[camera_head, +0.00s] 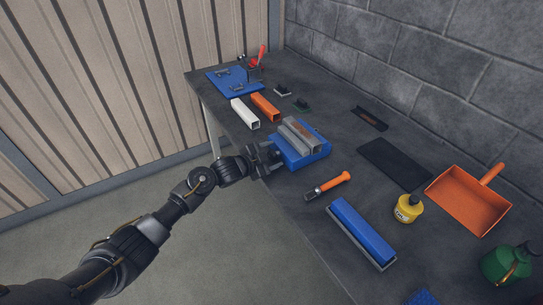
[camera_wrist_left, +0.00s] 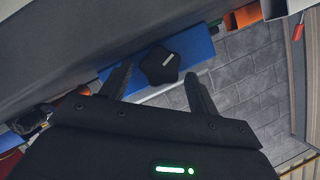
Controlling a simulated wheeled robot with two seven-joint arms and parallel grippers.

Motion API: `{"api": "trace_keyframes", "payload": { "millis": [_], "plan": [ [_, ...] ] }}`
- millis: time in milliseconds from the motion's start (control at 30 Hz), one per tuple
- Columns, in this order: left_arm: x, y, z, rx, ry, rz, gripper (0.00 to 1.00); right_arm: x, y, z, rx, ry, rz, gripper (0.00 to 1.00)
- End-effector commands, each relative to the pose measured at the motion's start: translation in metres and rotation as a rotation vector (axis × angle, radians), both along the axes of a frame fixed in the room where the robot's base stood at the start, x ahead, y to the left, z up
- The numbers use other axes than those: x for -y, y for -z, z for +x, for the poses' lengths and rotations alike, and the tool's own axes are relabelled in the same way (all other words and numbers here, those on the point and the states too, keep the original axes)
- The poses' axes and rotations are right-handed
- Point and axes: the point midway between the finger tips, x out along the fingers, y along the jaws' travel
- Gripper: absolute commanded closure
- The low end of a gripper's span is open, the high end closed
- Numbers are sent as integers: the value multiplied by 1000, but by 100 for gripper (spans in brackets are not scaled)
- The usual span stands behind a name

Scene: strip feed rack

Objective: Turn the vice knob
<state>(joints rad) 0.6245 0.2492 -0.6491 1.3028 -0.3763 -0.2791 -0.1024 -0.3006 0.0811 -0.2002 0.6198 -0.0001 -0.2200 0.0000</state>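The blue vice (camera_head: 316,151) with grey metal on top sits at the table's left edge in the head view. Its black, lobed knob (camera_wrist_left: 160,64) shows in the left wrist view, in front of the blue vice body (camera_wrist_left: 200,48). My left gripper (camera_head: 270,157) is at the knob side of the vice. In the left wrist view, its two fingers (camera_wrist_left: 159,70) are spread, one on each side of the knob, with gaps visible. The knob itself is hard to make out behind the gripper in the head view. My right gripper is not in view.
Behind the vice lie a white bar (camera_head: 245,113), an orange bar (camera_head: 265,107) and a blue plate (camera_head: 235,80). In front are an orange-handled tool (camera_head: 329,185), a blue block (camera_head: 362,230), a yellow bottle (camera_head: 408,208) and an orange dustpan (camera_head: 468,200). The floor side is open.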

Motion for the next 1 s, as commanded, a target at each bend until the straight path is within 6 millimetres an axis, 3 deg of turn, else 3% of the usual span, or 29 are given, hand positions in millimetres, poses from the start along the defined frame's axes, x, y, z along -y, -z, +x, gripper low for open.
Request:
{"api": "trace_keyframes", "payload": {
  "millis": [367, 700, 1000],
  "plan": [
    [1, 1, -1, -26, 4, -14, 37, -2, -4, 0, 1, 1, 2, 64],
    [-3, -5, 5, -287, 1, -206, 37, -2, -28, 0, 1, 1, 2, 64],
    [-31, -15, -22, -305, 3, -219, 37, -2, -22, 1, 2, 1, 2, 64]
  ]
}}
